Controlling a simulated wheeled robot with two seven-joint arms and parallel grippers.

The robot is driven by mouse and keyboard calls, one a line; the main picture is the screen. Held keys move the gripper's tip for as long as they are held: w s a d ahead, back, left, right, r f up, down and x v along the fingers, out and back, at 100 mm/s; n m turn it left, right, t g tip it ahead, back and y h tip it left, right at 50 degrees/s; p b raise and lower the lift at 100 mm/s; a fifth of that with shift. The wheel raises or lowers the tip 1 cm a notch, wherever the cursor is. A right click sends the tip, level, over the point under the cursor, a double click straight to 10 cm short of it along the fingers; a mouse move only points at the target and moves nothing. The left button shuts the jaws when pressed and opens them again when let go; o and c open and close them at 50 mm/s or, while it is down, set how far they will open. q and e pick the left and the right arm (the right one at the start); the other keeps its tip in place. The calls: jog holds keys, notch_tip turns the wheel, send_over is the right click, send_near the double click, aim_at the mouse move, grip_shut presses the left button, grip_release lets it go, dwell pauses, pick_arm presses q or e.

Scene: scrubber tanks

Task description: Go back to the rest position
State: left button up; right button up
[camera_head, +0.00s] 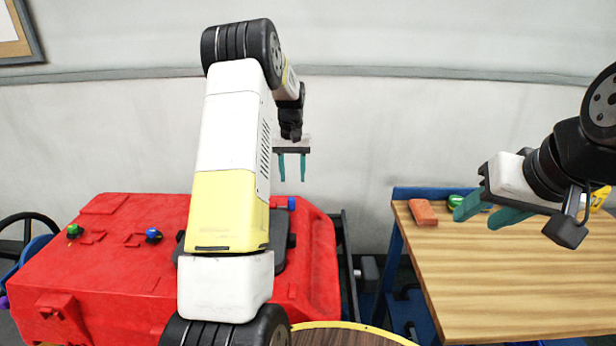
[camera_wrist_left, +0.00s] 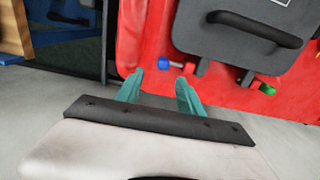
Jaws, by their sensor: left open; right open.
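My left gripper (camera_head: 292,167) is raised above the far right part of the red scrubber tank (camera_head: 110,265), its teal fingers apart and pointing down with nothing between them. It also shows open and empty in the left wrist view (camera_wrist_left: 160,92), with the red tank (camera_wrist_left: 145,35) beyond it. My left arm rises in front of the tank and hides part of it. My right gripper (camera_head: 470,211) is open above the left part of the wooden table (camera_head: 510,285), near a green round object (camera_head: 455,201); I cannot tell whether they touch.
An orange-red block (camera_head: 423,212) lies near the table's far left corner. Blue and green knobs (camera_head: 153,235) stand on the tank. A dark lid with a handle (camera_wrist_left: 245,35) sits on the tank. A narrow gap separates tank and table. A wall stands behind.

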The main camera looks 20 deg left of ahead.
pick_arm(q)
jog(key=s+d+r+m+t+h, duration=0.1)
jog(key=s+d+r+t, duration=0.1)
jog(key=s+d+r, duration=0.4)
jog(key=s+d+r+t, duration=0.1)
jog(key=s+r, duration=0.7)
jog(key=r, duration=0.2)
jog(key=s+d+r+m+t, duration=0.1)
jog(key=s+d, duration=0.2)
jog(key=s, duration=0.7)
jog(key=s+d+r+m+t+h, duration=0.1)
jog(key=s+d+t, duration=0.1)
jog(key=s, duration=0.8)
jog(key=shift+d, duration=0.75)
